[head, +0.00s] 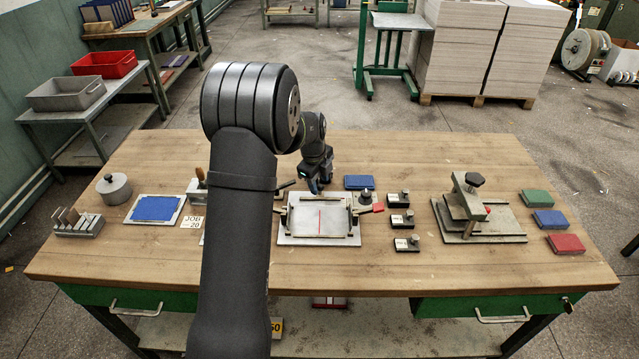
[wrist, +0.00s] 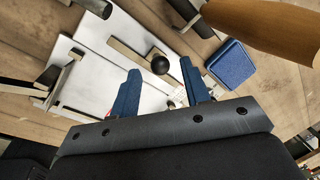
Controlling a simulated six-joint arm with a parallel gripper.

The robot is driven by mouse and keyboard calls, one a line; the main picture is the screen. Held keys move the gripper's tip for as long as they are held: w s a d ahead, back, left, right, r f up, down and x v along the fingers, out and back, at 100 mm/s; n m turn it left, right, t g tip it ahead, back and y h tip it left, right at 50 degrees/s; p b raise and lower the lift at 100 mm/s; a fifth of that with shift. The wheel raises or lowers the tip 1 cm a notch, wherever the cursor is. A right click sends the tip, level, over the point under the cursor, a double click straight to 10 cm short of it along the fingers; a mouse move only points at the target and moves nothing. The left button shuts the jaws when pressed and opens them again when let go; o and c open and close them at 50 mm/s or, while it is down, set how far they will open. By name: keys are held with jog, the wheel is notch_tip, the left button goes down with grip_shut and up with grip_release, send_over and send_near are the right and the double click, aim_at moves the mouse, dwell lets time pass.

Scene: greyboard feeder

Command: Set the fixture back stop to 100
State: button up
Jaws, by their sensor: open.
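The fixture is a pale plate (head: 290,240) with a raised frame and a red line down its middle, on the bench ahead of me. It also shows in the wrist view (wrist: 97,85). A tan bar (wrist: 125,56) crosses the plate there, and a black ball knob (wrist: 160,64) stands by it; I take these for the back stop. My gripper (head: 316,188) is over the fixture's back edge. In the wrist view my gripper (wrist: 161,80) has its blue fingers apart, with the knob just beyond the gap between the tips. Nothing is held. No scale figures are readable.
A blue block (head: 359,182) lies behind the fixture. Several tagged black blocks (head: 402,221) and a clamp press (head: 470,210) stand to the right. A JOB 20 card (head: 191,222) and a blue pad (head: 155,208) lie left. My arm hides the bench left of the fixture.

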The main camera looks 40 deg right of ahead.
jog(key=shift+d+f, duration=0.15)
jog(key=shift+f, duration=0.45)
grip_shut()
jog(key=shift+s+a, duration=1.25)
grip_release()
